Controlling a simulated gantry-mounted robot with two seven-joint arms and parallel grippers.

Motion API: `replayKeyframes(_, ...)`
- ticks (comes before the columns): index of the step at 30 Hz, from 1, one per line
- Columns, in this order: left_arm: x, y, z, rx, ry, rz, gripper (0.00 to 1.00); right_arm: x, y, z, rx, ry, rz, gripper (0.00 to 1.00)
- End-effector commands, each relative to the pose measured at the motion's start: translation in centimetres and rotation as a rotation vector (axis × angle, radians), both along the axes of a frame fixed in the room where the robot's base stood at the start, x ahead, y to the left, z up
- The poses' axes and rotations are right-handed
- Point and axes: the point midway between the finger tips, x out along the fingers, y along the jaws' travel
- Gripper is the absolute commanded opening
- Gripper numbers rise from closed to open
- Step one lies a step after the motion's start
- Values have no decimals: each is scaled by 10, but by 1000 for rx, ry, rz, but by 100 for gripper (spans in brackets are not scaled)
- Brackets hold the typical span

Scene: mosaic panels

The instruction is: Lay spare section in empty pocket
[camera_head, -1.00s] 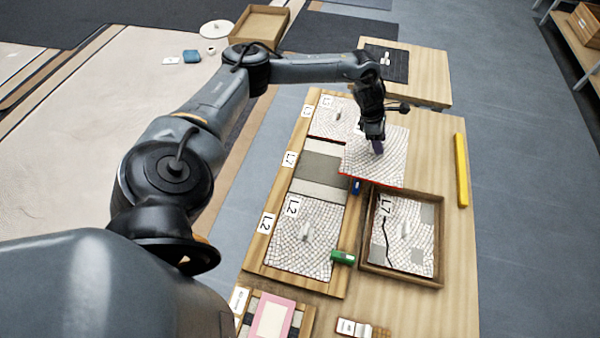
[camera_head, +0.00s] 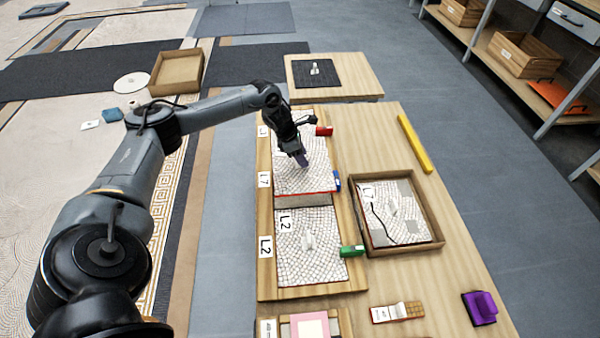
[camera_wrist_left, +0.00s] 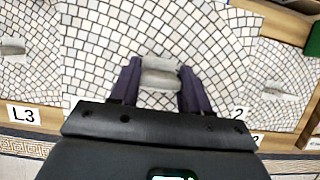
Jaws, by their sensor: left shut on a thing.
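My left gripper (camera_head: 301,160) is shut on the pale handle (camera_wrist_left: 160,75) of a mosaic section, the spare section (camera_head: 290,179), which has white tiles and a red edge. In the head view the section is over the middle pocket by the L7 label (camera_head: 264,180) of the wooden frame (camera_head: 264,225). A grey strip of the pocket (camera_head: 317,200) shows below its near edge. I cannot tell whether the section touches the pocket floor. The L2 section (camera_head: 325,265) lies in the near pocket. The far section is mostly hidden. My right gripper is not in view.
A wooden tray (camera_head: 436,218) right of the frame holds a cracked L7 section (camera_head: 380,205) with grey patches. A yellow bar (camera_head: 415,143) and a purple block (camera_head: 480,307) lie on the table.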

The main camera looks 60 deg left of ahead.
Motion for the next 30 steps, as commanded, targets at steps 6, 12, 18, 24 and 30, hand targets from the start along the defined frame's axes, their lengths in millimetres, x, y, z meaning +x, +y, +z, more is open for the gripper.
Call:
replayKeyframes(6, 1, 1, -19, 0, -2, 1, 0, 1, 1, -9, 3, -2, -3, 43)
replayKeyframes(12, 1, 0, -38, 0, -1, 0, 0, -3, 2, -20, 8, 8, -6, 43)
replayKeyframes(18, 0, 0, -64, 0, 0, 1, 0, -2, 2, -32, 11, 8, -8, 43)
replayKeyframes(24, 1, 0, -66, 0, -1, 0, 0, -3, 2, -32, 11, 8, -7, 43)
replayKeyframes(30, 1, 0, -67, 0, -2, 0, 0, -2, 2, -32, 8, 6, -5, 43)
